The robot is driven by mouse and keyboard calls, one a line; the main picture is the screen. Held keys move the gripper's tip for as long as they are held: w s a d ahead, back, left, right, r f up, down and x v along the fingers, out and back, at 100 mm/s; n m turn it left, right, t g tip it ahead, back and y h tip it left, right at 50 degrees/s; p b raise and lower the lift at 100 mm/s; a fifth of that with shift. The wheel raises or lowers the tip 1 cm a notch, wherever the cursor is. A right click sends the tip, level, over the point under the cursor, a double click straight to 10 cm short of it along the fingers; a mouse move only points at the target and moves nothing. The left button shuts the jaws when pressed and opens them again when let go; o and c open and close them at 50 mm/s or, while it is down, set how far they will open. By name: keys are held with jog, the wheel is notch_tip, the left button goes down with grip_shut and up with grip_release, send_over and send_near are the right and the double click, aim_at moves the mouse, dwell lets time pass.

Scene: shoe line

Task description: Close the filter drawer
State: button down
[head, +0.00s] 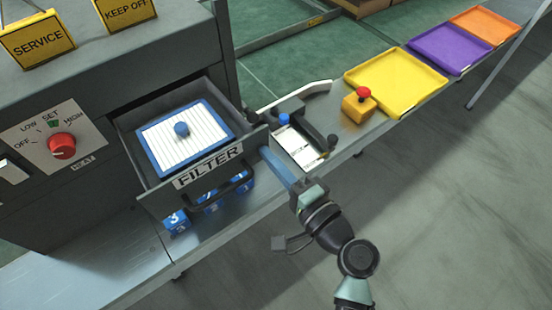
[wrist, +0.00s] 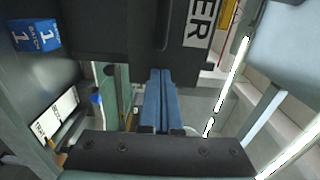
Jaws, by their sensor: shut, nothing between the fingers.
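The filter drawer (head: 153,201) is grey, labelled FILTER, and stands pulled out of the grey machine. Inside it lies a blue-framed filter (head: 205,150) with white pleats and a blue knob. The drawer's dark handle (head: 236,188) is on its front, below the label. My gripper (head: 264,152) has blue fingers pressed together and empty. Its tips are by the right end of the drawer front; I cannot tell if they touch it. In the wrist view the gripper (wrist: 161,72) points toward the dark drawer front (wrist: 198,58), with part of the label showing.
Blue numbered blocks (head: 177,221) sit on the metal bench under the drawer; one (wrist: 36,36) shows in the wrist view. A small device with a white plate (head: 296,147) stands right of the drawer. A red-topped yellow button box (head: 358,106) and yellow tray (head: 398,80) are farther right.

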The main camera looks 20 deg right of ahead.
jog(key=b, duration=0.7)
send_near(204, 82)
jog(key=x, duration=0.5)
jog(key=shift+f, duration=0.35)
jog(key=shift+w, duration=0.25)
jog(key=shift+r, duration=0.35)
jog(key=shift+a+r, duration=0.1)
jog(key=shift+r, duration=0.05)
